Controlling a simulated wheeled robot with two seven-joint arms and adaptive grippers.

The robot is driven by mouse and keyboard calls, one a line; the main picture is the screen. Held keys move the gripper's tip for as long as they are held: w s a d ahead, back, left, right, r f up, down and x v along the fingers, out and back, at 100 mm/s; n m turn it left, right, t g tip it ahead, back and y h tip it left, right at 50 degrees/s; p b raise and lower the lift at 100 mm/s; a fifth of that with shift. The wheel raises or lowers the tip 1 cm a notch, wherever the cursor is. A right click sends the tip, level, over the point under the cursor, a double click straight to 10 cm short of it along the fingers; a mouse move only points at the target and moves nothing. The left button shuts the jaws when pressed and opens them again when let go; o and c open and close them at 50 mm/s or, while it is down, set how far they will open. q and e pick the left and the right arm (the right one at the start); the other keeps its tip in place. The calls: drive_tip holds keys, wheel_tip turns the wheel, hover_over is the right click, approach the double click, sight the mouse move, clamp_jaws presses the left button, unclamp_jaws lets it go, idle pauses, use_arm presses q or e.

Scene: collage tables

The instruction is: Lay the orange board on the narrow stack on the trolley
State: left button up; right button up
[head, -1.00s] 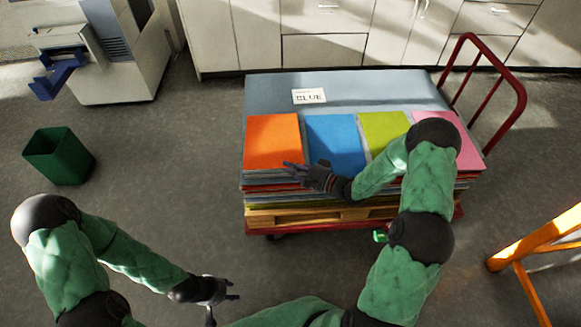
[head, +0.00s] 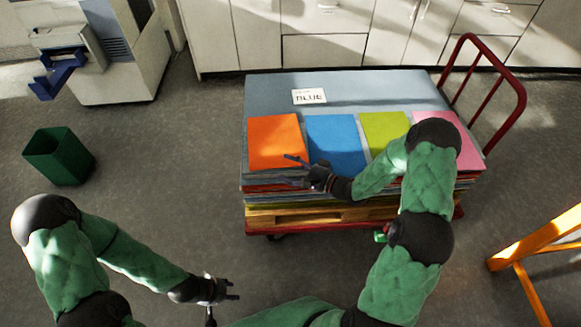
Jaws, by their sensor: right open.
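The orange board (head: 273,141) lies flat at the left front of the load on the red trolley (head: 350,225), left of a blue board (head: 335,143). My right gripper (head: 290,171) is open at the orange board's front right corner. One finger overlaps the board's front edge and the other shows lower, in front of the stack's edge; I cannot tell whether they touch the board. My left gripper (head: 234,291) looks open and empty, low over the floor in front of the trolley. Which stack is the narrow one is not clear from this view.
A green board (head: 385,132) and a pink board (head: 462,150) lie farther right, partly behind my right arm. A grey-blue sheet with a "BLUE" label (head: 309,96) covers the back. A green bin (head: 58,157) stands left; an orange frame (head: 535,245) stands right.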

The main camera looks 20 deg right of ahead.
drive_tip(key=shift+f, duration=0.2)
drive_tip(key=shift+f+b, duration=0.65)
drive_tip(key=shift+f, duration=0.9)
drive_tip(key=shift+s+a, duration=0.15)
drive_tip(key=s+a+p, duration=0.2)
drive_tip(key=s, duration=0.6)
drive_tip(key=shift+s+a+p, duration=0.15)
drive_tip(key=shift+s+p, duration=0.05)
drive_tip(key=shift+p, duration=0.15)
drive_tip(key=shift+r, duration=0.1)
drive_tip(key=shift+r, duration=0.1)
